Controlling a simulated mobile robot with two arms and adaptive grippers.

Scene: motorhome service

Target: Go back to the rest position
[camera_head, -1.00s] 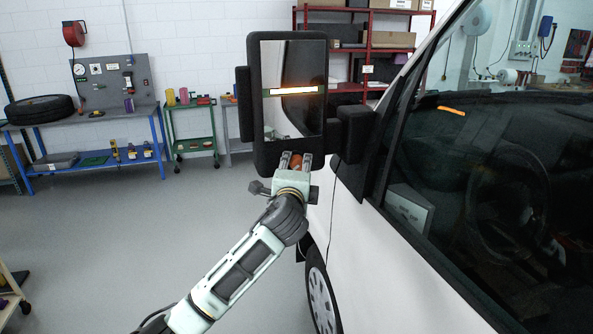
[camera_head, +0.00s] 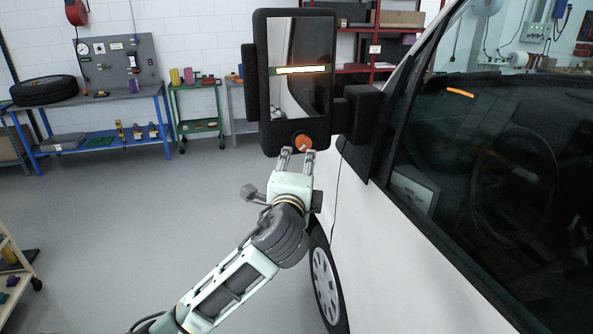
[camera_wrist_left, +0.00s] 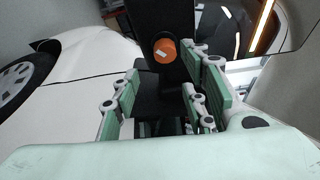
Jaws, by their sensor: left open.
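My left gripper (camera_head: 296,153) is open, just below the black side mirror (camera_head: 258,80) of the white vehicle. An orange round knob (camera_head: 303,142) with a pale mark sits at the bottom of the mirror housing, just above the fingertips. In the left wrist view the open fingers (camera_wrist_left: 165,95) stand apart with nothing between them. The orange knob (camera_wrist_left: 164,51) shows ahead of them there, apart from the fingers. My right gripper is in neither view.
The white vehicle's door (camera_head: 385,255) and front wheel (camera_head: 325,285) are close on the right. A blue workbench (camera_head: 100,143) with a tyre, a green cart (camera_head: 199,125) and a red shelf (camera_head: 375,45) stand at the back.

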